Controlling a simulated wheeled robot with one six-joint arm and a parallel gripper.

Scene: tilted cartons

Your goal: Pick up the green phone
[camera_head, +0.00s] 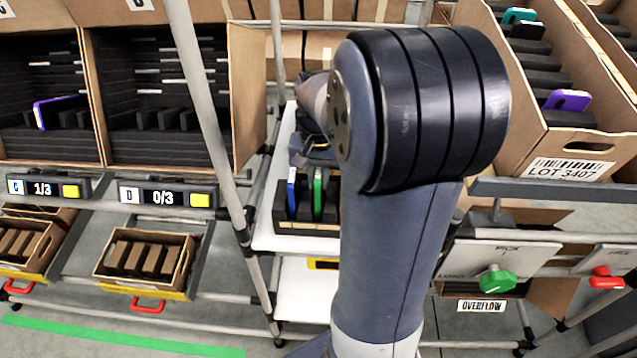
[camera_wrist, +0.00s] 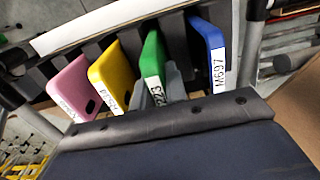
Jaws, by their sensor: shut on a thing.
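The green phone (camera_wrist: 153,60) stands upright in a dark slotted rack (camera_wrist: 172,22) between a yellow phone and a blue phone, with a white label on its lower part. My gripper (camera_wrist: 158,78) is shut on the green phone; a grey finger shows against its right side, and the other finger is mostly hidden. In the head view the green phone (camera_head: 317,190) stands in the rack (camera_head: 305,228) below my gripper (camera_head: 314,158), which my arm partly covers.
A blue phone (camera_wrist: 208,48) stands close on the right, a yellow phone (camera_wrist: 108,72) and a pink phone (camera_wrist: 70,85) on the left. The rack sits on a white shelf (camera_head: 268,215). Cardboard cartons stand left (camera_head: 250,95) and right (camera_head: 530,130), with grey posts (camera_head: 200,90) nearby.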

